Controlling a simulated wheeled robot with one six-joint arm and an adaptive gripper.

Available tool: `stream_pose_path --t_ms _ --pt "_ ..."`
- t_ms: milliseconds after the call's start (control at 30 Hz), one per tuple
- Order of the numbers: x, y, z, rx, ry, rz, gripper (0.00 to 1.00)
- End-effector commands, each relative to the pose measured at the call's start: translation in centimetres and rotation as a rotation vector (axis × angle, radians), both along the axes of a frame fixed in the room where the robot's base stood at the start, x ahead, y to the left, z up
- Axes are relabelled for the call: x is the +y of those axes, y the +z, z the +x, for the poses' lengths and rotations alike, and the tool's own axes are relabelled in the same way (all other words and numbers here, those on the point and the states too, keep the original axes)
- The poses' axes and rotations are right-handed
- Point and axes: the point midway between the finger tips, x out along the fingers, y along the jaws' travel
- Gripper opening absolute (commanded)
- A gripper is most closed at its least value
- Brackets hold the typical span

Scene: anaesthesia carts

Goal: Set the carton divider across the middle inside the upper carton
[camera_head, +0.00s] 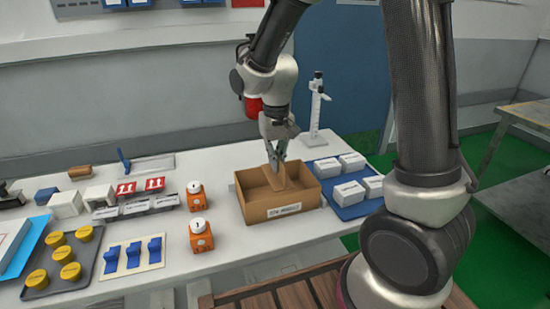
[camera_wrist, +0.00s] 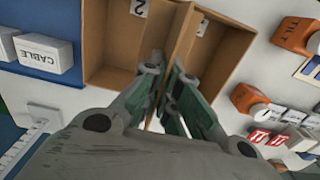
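The open brown carton (camera_head: 281,211) stands on the white table, with a printed label on its front wall. It is the only carton I make out, and it also shows in the wrist view (camera_wrist: 236,52). The brown carton divider (camera_head: 277,178) stands inside it, slightly tilted in the head view. In the wrist view the divider (camera_wrist: 186,32) runs between two compartments, with a tag numbered 2 in the left one. My gripper (camera_head: 277,158) is over the carton, its fingertips (camera_wrist: 165,70) closed around the divider's upper edge. The divider's lower edge is hidden.
A blue tray of white boxes (camera_head: 349,211) stands close to the carton's right. Two orange dispensers (camera_head: 200,236) stand to its left. A white stand (camera_head: 316,105) is behind. Blue clips (camera_head: 134,255) and yellow-lidded jars (camera_head: 66,252) lie further left.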

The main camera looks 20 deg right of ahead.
Motion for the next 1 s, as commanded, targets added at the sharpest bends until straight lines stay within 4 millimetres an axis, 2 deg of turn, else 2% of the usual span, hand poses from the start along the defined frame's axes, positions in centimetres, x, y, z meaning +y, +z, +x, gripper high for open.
stream_pose_path --t_ms 267,467,1000 --pt "0.0 0.0 0.1 -0.002 -0.003 0.0 0.0" --pt "0.0 -0.8 0.1 -0.001 -0.003 0.0 0.0" --pt "0.0 -6.4 0.1 0.0 -0.003 0.0 0.0"
